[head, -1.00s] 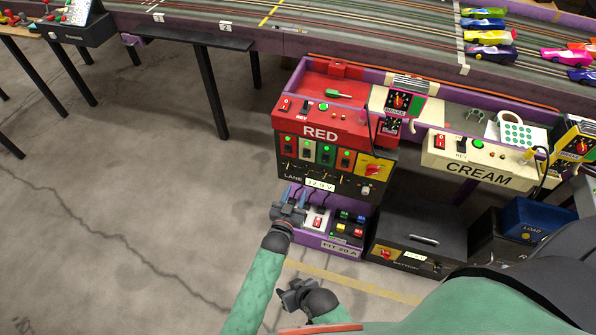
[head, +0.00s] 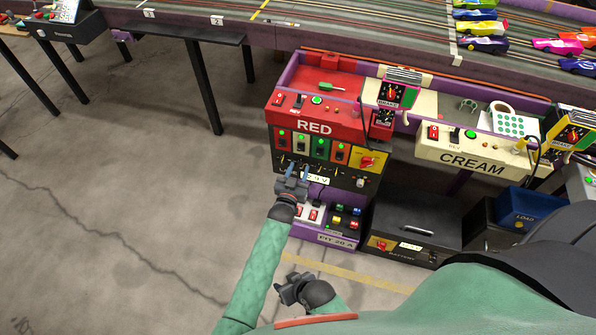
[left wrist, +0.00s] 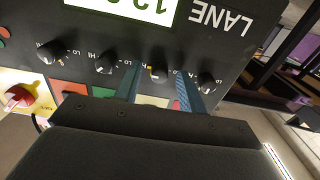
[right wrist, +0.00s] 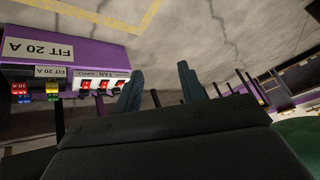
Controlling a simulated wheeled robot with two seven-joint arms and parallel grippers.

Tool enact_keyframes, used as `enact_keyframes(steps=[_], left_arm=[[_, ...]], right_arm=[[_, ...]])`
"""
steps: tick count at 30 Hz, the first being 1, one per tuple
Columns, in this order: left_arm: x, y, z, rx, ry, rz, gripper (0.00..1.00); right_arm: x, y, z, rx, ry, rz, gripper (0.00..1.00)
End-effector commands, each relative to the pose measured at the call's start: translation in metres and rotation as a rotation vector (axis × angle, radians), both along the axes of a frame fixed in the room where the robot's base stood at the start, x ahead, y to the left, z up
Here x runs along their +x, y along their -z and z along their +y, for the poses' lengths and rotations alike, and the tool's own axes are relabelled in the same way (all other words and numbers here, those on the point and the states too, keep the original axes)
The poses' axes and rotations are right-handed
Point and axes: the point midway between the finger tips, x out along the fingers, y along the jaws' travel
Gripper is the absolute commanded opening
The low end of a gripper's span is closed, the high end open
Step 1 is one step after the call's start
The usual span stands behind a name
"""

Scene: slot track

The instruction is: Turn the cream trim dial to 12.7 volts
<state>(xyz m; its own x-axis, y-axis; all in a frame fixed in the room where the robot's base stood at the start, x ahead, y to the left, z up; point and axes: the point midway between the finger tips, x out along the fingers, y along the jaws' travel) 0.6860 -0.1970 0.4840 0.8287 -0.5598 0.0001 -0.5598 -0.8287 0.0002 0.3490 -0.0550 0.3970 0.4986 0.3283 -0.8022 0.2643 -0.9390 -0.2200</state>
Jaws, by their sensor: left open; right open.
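The lane panel (left wrist: 230,50) fills the upper left wrist view, upside down, with a row of several small black trim dials. The cream-plate dial (left wrist: 155,72), with a yellow mark, shows between my left gripper's two blue fingers (left wrist: 158,80); the cream plate (left wrist: 150,100) is partly hidden behind the gripper. I cannot tell if the fingers touch the dial. The lane display (head: 318,179) is partly covered by my left gripper (head: 303,175) in the head view and cut off in the left wrist view. My right gripper (head: 287,283) is open and empty, low over the floor.
Neighbouring dials (left wrist: 105,63) and (left wrist: 207,83) sit close on both sides of the fingers. A yellow plate with a red knob (head: 367,162) is to the right. A purple fuse shelf (head: 335,238) lies below; a dark battery box (head: 418,215) stands right.

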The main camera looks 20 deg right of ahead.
Motion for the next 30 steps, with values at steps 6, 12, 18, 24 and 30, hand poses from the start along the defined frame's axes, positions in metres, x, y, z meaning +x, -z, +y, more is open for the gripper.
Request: enact_keyframes(steps=[6,12,18,24,30], left_arm=[[0.0,0.0,0.0,0.0,0.0,0.0,0.17],[0.0,0.0,0.0,0.0,0.0,0.0,0.0],[-0.001,0.0,0.0,-0.023,0.0,0.016,0.0],[-0.001,0.0,0.0,-0.103,0.0,0.071,0.0],[-0.001,0.001,0.001,-0.233,0.0,0.16,0.0]], right_arm=[[0.0,0.0,0.0,0.0,0.0,0.0,0.4],[0.0,0.0,0.0,0.0,0.0,0.001,0.4],[-0.001,-0.001,-0.001,-0.002,0.0,0.004,0.4],[-0.002,-0.007,-0.001,-0.005,-0.004,0.019,0.4],[0.002,-0.025,-0.001,-0.005,-0.007,0.021,0.4]])
